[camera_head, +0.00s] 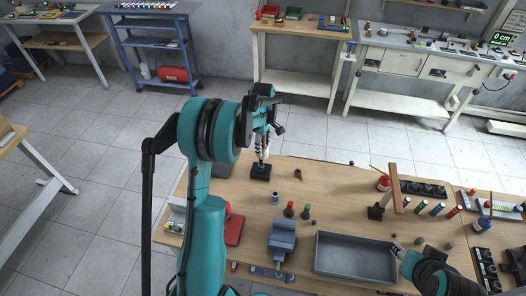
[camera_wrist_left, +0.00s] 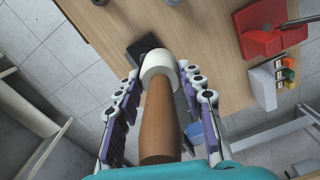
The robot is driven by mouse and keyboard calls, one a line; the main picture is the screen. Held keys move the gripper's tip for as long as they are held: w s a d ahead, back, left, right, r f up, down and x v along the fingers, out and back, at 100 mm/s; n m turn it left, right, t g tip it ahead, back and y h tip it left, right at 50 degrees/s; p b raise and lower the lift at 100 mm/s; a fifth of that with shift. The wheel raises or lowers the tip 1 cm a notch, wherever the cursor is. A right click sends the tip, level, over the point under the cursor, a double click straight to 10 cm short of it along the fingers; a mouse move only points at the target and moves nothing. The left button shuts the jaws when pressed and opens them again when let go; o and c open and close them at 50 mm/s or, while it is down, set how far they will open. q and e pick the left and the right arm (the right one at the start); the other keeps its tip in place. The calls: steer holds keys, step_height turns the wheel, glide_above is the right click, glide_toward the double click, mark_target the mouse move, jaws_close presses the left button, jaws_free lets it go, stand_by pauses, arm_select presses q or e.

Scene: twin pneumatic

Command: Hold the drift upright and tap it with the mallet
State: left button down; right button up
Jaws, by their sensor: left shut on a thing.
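The mallet shows in the left wrist view as a brown wooden handle (camera_wrist_left: 160,118) with a white cylindrical head (camera_wrist_left: 158,67) at its far end. My left gripper (camera_head: 263,150) is shut on it, one finger on either side. A small black block (camera_head: 260,172) lies just below the fingertips; I cannot tell whether the mallet touches it. A slim pale upright piece (camera_head: 385,190) stands by a dark base on the right, possibly the drift, but it is too small to tell. My right gripper (camera_head: 399,249) is over the grey tray's right end, its jaw gap unclear.
The grey tray (camera_head: 355,275) lies at the front of the table, with a blue-grey vice (camera_head: 283,238) to its left. A tan upright post (camera_head: 394,188) and a black rack (camera_head: 423,189) stand at the right.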

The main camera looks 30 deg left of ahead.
arm_select(q)
steer(key=shift+w+a+r+p, duration=0.2)
steer(key=shift+w+a+p, duration=0.35)
steer(key=shift+w+p, duration=0.35)
steer(key=shift+w+a+r+p, duration=0.15)
steer(key=shift+w+a+p, duration=0.45)
steer(key=shift+p, duration=0.5)
steer(key=shift+w+a+r+p, duration=0.2)
steer(key=shift+w+a+p, duration=0.35)
steer(key=shift+w+p, duration=0.35)
arm_select(e)
step_height(320, 180, up, 8)
arm_select(q)
steer(key=shift+s, duration=0.15)
arm_select(e)
steer(key=shift+f, duration=0.1)
